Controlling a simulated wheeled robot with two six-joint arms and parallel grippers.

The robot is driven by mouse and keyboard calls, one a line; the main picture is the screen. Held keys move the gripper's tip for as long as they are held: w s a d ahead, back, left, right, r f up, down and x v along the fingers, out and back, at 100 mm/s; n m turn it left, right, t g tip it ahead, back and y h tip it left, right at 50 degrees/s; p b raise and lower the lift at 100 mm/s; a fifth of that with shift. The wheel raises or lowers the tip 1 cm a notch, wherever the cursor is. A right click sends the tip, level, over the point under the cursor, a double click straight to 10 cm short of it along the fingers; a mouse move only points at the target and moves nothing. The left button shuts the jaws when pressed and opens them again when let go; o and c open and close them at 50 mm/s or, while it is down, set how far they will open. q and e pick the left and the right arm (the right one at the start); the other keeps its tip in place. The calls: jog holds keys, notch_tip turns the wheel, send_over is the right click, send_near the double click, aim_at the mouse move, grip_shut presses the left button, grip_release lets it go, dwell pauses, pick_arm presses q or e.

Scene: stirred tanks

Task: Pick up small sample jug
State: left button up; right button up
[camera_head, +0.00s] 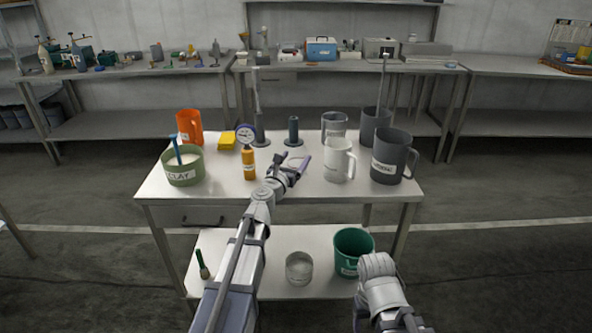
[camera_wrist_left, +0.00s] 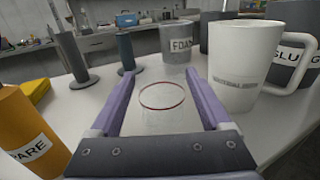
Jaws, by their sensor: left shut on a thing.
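A small clear vessel with a thin red rim, which I take for the small sample jug (camera_wrist_left: 163,97), is between the purple fingers of my left gripper (camera_wrist_left: 163,68) in the left wrist view. The gripper is shut on it. In the head view my left gripper (camera_head: 291,164) is over the middle of the table, and the clear jug is faint at its fingertips. I cannot tell whether the jug touches the tabletop. My right arm shows at the lower right of the head view, but its gripper is not visible.
A white labelled jug (camera_head: 338,160) stands close right of the left gripper, with a dark jug (camera_head: 393,157) beyond it. An orange bottle (camera_head: 249,163) stands to its left. Two stands (camera_head: 293,131) are behind. A green tub (camera_head: 182,168) is on the left.

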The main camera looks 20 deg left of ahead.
aim_at(295, 167)
pick_arm(q)
jog(key=c, duration=0.5)
jog(key=shift+r, duration=0.1)
notch_tip(295, 167, up, 10)
jog(key=p, duration=1)
